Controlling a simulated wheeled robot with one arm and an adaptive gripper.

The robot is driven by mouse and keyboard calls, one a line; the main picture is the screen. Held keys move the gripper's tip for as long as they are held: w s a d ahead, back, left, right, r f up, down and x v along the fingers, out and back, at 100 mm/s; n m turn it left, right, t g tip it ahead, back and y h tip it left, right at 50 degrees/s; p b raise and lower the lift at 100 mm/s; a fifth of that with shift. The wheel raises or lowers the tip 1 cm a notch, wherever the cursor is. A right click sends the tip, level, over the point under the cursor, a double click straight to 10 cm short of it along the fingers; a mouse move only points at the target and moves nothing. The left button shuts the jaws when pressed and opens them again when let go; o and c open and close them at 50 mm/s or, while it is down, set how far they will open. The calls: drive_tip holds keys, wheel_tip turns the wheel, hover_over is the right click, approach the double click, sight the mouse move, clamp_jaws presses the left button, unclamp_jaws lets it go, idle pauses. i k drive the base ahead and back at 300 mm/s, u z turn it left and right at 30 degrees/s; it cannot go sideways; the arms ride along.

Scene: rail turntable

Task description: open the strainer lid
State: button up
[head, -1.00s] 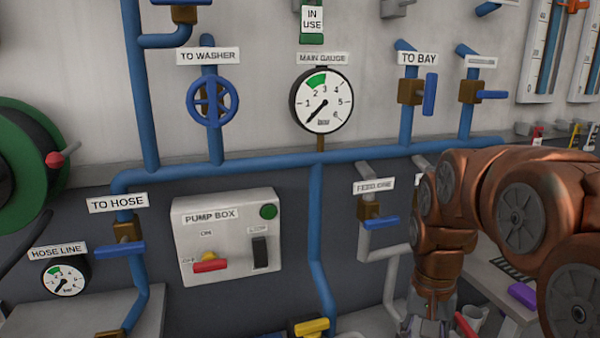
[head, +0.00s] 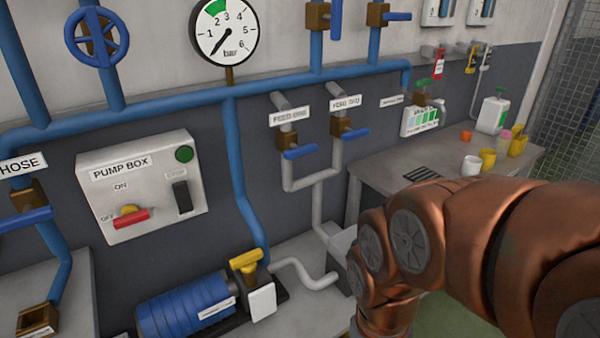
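A blue ribbed pump (head: 185,308) lies on the low grey bench at the bottom middle of the head view. At its right end a yellow T-shaped part (head: 246,260) stands on top of a fitting with a blank-looking white plate (head: 262,303) in front. This yellow part may be the strainer lid, but no readable label confirms it. It sits in place on the fitting, and nothing touches it. My copper arm fills the lower right, with its wrist running off the bottom edge. My gripper is out of the picture.
The pump box (head: 140,185) with a red lever hangs on the wall above left. A pale pipe (head: 305,275) bends right from the fitting. Blue pipes and feed valves (head: 300,152) line the wall. A grey table (head: 455,160) with cups stands at right.

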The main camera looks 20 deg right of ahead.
sight(339, 245)
drive_tip(key=z, duration=0.1)
drive_tip(key=k, duration=1)
drive_tip(key=u, duration=1.1)
drive_tip(key=i, duration=0.6)
drive_tip(key=z, duration=0.55)
drive_tip(key=i, duration=0.8)
drive_tip(key=z, duration=0.9)
